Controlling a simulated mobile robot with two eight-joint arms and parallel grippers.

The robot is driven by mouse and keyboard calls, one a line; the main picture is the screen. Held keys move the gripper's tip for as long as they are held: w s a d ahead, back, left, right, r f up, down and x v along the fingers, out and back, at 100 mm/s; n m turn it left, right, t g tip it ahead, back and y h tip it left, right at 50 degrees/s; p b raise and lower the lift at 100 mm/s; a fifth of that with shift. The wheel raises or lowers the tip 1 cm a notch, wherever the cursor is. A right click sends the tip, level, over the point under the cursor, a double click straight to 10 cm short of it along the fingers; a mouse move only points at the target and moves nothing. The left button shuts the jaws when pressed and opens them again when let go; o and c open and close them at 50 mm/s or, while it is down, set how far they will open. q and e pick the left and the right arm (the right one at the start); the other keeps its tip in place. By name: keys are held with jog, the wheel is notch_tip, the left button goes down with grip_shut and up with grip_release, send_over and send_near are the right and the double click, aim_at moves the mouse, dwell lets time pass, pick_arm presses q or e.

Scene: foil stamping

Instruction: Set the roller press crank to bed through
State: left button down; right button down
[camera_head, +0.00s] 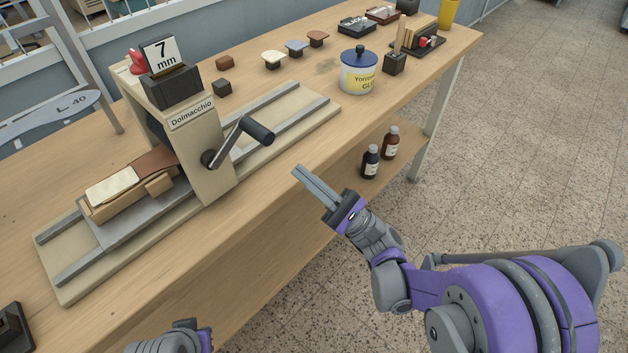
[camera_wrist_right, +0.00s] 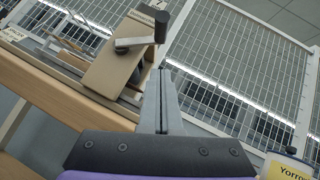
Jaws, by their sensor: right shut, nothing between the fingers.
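The roller press (camera_head: 200,150) is a beige frame labelled Dolmacchio, standing on a long bed with grey rails (camera_head: 295,112). Its crank (camera_head: 235,140) has a grey arm slanting up to the right from a dark hub, ending in a black handle (camera_head: 257,130). The crank also shows in the right wrist view (camera_wrist_right: 138,41). A block with a pale plate and brown sheet (camera_head: 125,186) lies on the bed left of the frame. My right gripper (camera_head: 299,172) is shut and empty, apart from the handle, to its lower right. Part of my left arm shows at the bottom edge; its fingers are not visible.
A 7 mm sign (camera_head: 162,56) stands on the press. A glue jar (camera_head: 358,76), stamps (camera_head: 273,58) and a dark block (camera_head: 394,63) stand behind and right. Two bottles (camera_head: 370,161) sit on the lower shelf. The space before the crank is free.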

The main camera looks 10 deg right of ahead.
aim_at(271, 141)
jog(key=w+a+r+p, duration=0.1)
jog(key=a+r, duration=0.3)
jog(key=r, duration=0.3)
jog(key=shift+a, duration=0.4)
jog(key=shift+w+r, duration=0.1)
notch_tip(271, 141, up, 2)
jog(key=n+g+p, duration=0.1)
jog(key=n+g, duration=0.1)
jog(key=n+g+p, duration=0.2)
jog(key=shift+a+r+n+y, duration=0.1)
jog(key=shift+r+n+y, duration=0.1)
jog(key=shift+n+y, duration=0.15)
jog(key=shift+a+r+n+g+p, duration=0.1)
jog(key=shift+r+n+g+p, duration=0.05)
jog(key=shift+n+g+p, duration=0.45)
jog(key=shift+f, duration=0.2)
